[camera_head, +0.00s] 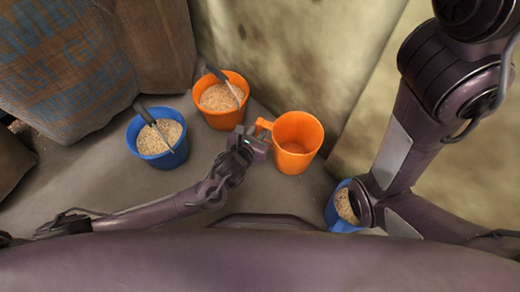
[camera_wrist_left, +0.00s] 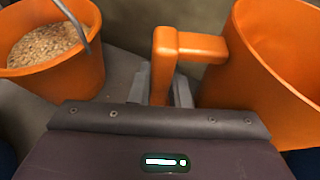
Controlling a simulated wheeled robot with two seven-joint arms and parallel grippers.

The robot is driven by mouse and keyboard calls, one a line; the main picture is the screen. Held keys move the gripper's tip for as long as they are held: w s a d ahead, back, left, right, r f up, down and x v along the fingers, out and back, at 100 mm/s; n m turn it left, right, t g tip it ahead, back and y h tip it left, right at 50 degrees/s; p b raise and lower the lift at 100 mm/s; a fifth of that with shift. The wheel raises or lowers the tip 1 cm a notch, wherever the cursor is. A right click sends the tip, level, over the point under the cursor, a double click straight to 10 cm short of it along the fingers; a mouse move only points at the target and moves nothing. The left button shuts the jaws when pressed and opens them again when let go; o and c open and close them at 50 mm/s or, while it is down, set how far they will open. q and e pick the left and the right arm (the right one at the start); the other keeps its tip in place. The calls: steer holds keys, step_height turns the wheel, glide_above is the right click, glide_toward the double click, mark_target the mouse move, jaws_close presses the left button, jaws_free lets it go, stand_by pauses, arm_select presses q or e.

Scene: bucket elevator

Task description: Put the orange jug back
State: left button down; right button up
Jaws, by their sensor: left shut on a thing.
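The orange jug (camera_head: 298,133) is right of centre in the head view, and its inside looks empty. Its handle points left toward my left gripper (camera_head: 254,145). In the left wrist view the jug (camera_wrist_left: 275,62) fills the right side, and its handle (camera_wrist_left: 188,46) comes down between the fingers of my left gripper (camera_wrist_left: 165,88). The left gripper is shut on the handle. The jug looks roughly upright; I cannot tell whether its base touches the floor. My right arm (camera_head: 410,140) comes down at the right, and its gripper is not visible.
An orange bucket (camera_head: 222,118) of grain stands behind and left of the jug. A blue bucket (camera_head: 158,158) of grain is farther left. Another blue bucket (camera_head: 340,226) is partly hidden by my right arm. Sacks (camera_head: 60,60) stand back left, and a wall (camera_head: 290,50) rises behind.

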arm_select(q)
step_height(320, 180, down, 7)
steer(key=b, duration=0.4)
steer(key=shift+f, duration=0.15)
steer(key=c, duration=1.4)
jaws_free()
steer(key=shift+o, duration=0.2)
